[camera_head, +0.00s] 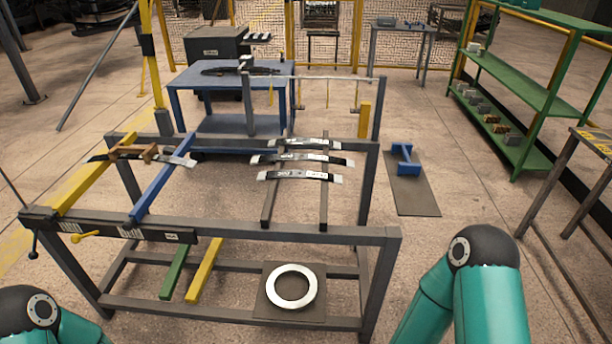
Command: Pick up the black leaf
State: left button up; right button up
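Three dark, slightly curved leaves with pale ends and white markings lie across two dark rails on the grey rack: a back leaf (312,143), a middle leaf (300,159) and a front leaf (300,177). Another dark leaf (170,159) with a silvery right end lies across the yellow bar and blue bar at the rack's left, beside a brown wooden piece (133,151). I cannot tell which one is meant by the black leaf. Only teal links of my two arms show, at the bottom left and bottom right; both grippers are out of view.
The grey rack frame (300,232) stands in front of me, with a metal ring (291,286) on a plate low inside. A blue table (185,85) stands behind it. Green shelves (510,80) stand at the right. A blue stand (405,160) sits on a dark floor plate.

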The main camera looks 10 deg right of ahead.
aim_at(281, 174)
jog(key=i, duration=0.85)
jog(key=u, duration=0.05)
